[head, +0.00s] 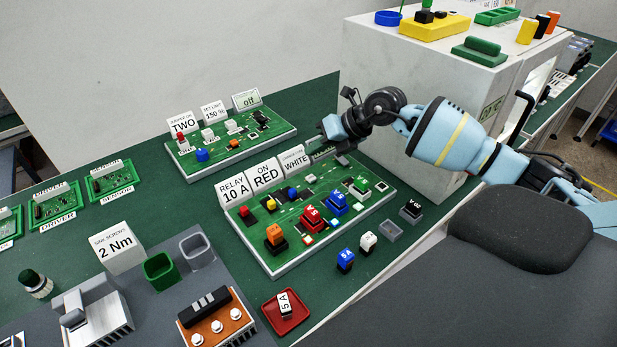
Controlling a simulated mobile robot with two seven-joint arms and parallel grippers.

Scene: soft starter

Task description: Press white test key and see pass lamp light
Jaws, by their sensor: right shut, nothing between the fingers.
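The near green circuit board (285,258) lies on the bench. A row of small parts crosses it: red (243,211), yellow (270,203), blue (292,192) and a small white piece (310,178). I cannot tell for sure whether this white piece is the test key. No lit lamp can be made out, and I cannot tell which part is the pass lamp. My right gripper (322,152) is shut and empty at the board's back edge, beside the label reading WHITE (296,160) and apart from the white piece. My left gripper is out of view.
Coloured blocks stand on the near board, including red (311,216), blue (337,203) and orange (274,234). Loose blue (345,260) and white (368,242) blocks stand in front. A second board (232,138) lies behind. A large white cabinet (385,70) stands behind my right arm.

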